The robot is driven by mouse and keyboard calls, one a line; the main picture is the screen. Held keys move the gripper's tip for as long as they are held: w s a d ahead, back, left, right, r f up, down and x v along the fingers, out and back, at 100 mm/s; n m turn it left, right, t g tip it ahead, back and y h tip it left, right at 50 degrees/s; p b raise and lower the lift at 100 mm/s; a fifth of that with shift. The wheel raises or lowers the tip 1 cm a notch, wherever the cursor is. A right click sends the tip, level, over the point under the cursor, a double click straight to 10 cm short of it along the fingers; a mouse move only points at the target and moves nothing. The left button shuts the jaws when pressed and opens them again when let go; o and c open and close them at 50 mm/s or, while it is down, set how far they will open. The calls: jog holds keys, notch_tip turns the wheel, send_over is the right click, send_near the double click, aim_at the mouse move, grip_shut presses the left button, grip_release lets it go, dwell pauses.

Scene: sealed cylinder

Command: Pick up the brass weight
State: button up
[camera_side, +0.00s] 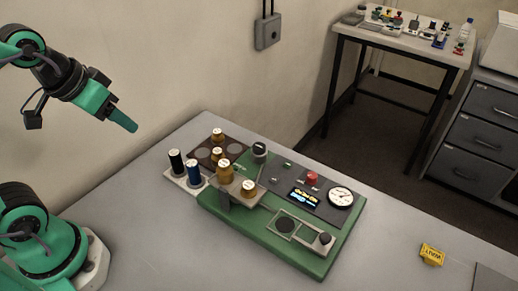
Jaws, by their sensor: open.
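Several brass weights with pale tops stand near the middle of the table. One brass weight (217,135) is at the back of a dark brown tray (232,143), and another (217,155) is further forward on it. A larger brass weight (224,170) and a smaller one (249,188) stand on a raised pale plate at the left of the green apparatus (262,237). I cannot tell which one the task means. My gripper (126,122) is open and empty, high at the upper left, well apart from all of them. The gap between its fingers is not clear in this view.
A black spool (176,161) and a blue spool (194,173) stand close left of the weights. The apparatus carries a black knob (259,149), a red button (312,178) and a dial gauge (341,196). A yellow tag (431,254) lies right. The front left tabletop is clear.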

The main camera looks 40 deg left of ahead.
jog(key=w+d+f+n+g, duration=0.1)
jog(key=w+d+n+g, duration=0.2)
jog(key=w+d, duration=0.5)
jog(key=n+g, duration=0.2)
jog(key=n, duration=0.2)
send_near(248, 185)
jog(key=shift+w+a+f, duration=0.1)
jog(key=shift+a+f, duration=0.05)
jog(key=shift+a, duration=0.4)
jog(key=shift+d+f, duration=0.4)
jog(key=shift+d, duration=0.15)
jog(key=shift+f, duration=3.9)
grip_shut()
jog(key=shift+r, duration=0.2)
